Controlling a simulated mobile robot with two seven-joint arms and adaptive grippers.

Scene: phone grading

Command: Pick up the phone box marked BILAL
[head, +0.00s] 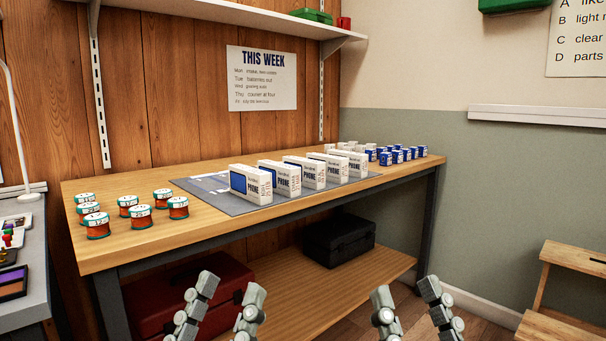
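Several white phone boxes with dark "PHONE" lettering stand upright in a slanting row on a grey mat (225,203) on the wooden workbench. The nearest phone box (262,191) is at the left end and shows a blue panel. Any name on the boxes is too small to read, so I cannot tell which is marked BILAL. My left gripper (229,287) is open and empty, low in front of the bench. My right gripper (408,292) is also open and empty, to its right. Both are well apart from the boxes.
Several orange and teal numbered tins (140,216) stand at the bench's left end. Small blue and white boxes (398,155) stand at the far right. A red case (160,300) and a black case (338,238) sit below. A wooden step stool (570,295) is at right.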

